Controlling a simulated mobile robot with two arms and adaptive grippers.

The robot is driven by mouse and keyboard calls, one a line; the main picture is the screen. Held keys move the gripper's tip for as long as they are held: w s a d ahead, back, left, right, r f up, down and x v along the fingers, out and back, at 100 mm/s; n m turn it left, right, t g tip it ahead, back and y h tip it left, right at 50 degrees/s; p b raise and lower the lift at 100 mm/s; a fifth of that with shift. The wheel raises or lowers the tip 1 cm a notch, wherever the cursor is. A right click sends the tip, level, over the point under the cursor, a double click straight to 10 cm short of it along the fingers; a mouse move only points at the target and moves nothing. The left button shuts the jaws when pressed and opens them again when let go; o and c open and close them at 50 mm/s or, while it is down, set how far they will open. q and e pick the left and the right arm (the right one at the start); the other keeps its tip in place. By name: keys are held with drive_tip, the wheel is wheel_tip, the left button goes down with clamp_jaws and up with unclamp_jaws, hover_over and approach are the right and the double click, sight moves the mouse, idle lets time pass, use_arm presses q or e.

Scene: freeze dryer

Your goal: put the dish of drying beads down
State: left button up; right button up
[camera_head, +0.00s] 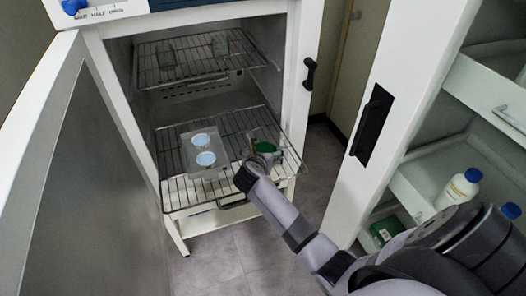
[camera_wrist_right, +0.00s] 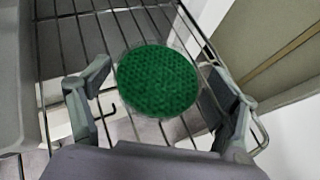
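The dish of green drying beads (camera_head: 266,147) is at the right side of the lower pulled-out wire rack (camera_head: 232,122). In the right wrist view the round dish of beads (camera_wrist_right: 158,82) sits over the rack bars, seemingly resting on them. My right gripper (camera_head: 262,158) is at the dish, reaching in from the front. In the wrist view its fingers (camera_wrist_right: 158,88) stand on either side of the dish, spread, with a narrow gap showing at each side. The dish's underside is hidden. My left gripper is not in view.
A grey tray (camera_head: 187,159) with two pale blue dishes lies left on the same rack. An upper rack (camera_head: 190,75) holds small glassy items. The dryer door (camera_head: 75,170) stands open at left. An open cabinet with drawers and a white bottle (camera_head: 457,190) is at right.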

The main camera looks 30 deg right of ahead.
drive_tip(key=shift+o, duration=1.1)
drive_tip(key=shift+r, duration=0.1)
drive_tip(key=v, duration=1.2)
